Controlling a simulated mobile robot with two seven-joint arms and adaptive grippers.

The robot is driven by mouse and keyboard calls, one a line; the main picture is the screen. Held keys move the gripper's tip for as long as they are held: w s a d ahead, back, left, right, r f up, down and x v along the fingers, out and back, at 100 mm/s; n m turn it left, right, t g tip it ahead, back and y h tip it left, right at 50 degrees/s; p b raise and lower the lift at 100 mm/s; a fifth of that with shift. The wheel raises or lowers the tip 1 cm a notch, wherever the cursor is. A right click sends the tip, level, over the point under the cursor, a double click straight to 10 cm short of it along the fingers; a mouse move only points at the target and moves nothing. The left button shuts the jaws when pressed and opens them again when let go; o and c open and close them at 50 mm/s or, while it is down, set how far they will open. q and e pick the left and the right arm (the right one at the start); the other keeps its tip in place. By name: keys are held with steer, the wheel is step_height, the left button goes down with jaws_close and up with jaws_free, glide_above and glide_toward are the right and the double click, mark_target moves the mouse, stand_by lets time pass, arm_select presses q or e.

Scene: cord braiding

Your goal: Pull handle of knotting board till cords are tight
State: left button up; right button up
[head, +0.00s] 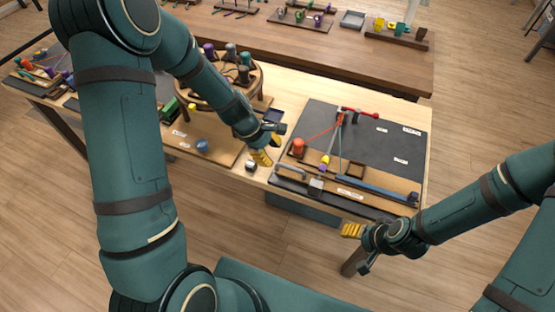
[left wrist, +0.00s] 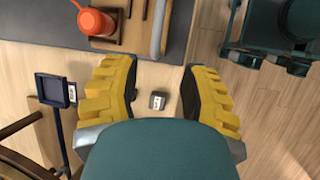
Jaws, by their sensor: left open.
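The knotting board (head: 375,150) is a dark grey panel with a wooden front strip, on the right of the table in the head view. A red bar (head: 362,113) sits at its back. A red cord (head: 320,134) runs to an orange spool (head: 298,147), and a blue cord (head: 340,160) runs forward. A grey curved bar (head: 289,171) is at the front left; a similar bar shows in the left wrist view (left wrist: 159,30). My left gripper (head: 269,150) is open and empty, just left of the board. My right gripper (head: 352,231) is off the front edge; its jaw gap is unclear.
A small labelled block (head: 250,165) lies on the table and shows between my left fingers in the wrist view (left wrist: 158,100). A round wooden stand (head: 215,88) with colored bobbins is to the left. Another bench (head: 320,45) stands behind.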

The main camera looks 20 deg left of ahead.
arm_select(q)
steer(key=shift+v, duration=2.2)
steer(key=shift+s, duration=0.1)
steer(key=s+d+f+m+b, duration=0.1)
steer(key=s+d+f+m, duration=0.5)
steer(key=f+m, duration=0.1)
steer(key=s+d+f+m+b, duration=0.2)
steer(key=s+d+f+m, duration=0.3)
steer(key=f+m, duration=0.3)
step_height(320, 180, down, 2)
steer(key=shift+s+d+f+y, duration=0.25)
steer(key=shift+s+d+y, duration=0.1)
steer(key=shift+s, duration=0.25)
